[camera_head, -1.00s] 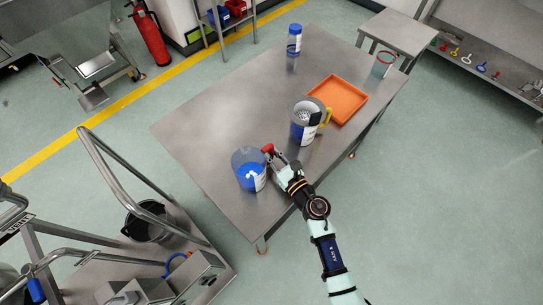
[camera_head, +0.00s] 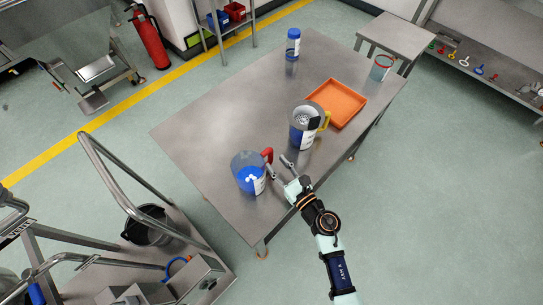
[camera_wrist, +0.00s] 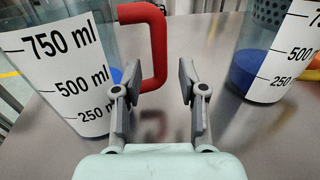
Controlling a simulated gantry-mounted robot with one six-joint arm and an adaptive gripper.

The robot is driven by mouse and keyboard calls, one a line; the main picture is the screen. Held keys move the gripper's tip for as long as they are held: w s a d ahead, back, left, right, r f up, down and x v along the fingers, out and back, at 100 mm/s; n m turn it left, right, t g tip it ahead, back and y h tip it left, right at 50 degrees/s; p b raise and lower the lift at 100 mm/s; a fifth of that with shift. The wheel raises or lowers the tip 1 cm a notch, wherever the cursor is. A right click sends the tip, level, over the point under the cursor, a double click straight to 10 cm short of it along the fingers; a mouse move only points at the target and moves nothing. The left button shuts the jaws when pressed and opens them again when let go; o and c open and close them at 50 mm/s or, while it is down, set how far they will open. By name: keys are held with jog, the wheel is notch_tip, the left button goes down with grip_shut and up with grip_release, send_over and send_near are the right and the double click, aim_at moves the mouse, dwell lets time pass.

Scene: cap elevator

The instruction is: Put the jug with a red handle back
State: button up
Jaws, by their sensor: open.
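The jug with a red handle (camera_head: 247,181) stands upright on the steel table (camera_head: 190,135), near its front edge.
A second jug with a yellow handle (camera_head: 303,137) stands to the right, behind my gripper. An orange tray (camera_head: 345,98) and a blue-capped bottle (camera_head: 292,48) are farther back. The table's left part is bare.

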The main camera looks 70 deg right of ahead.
jog(key=v, duration=0.8)
jog(key=shift+w+d+r, duration=0.1)
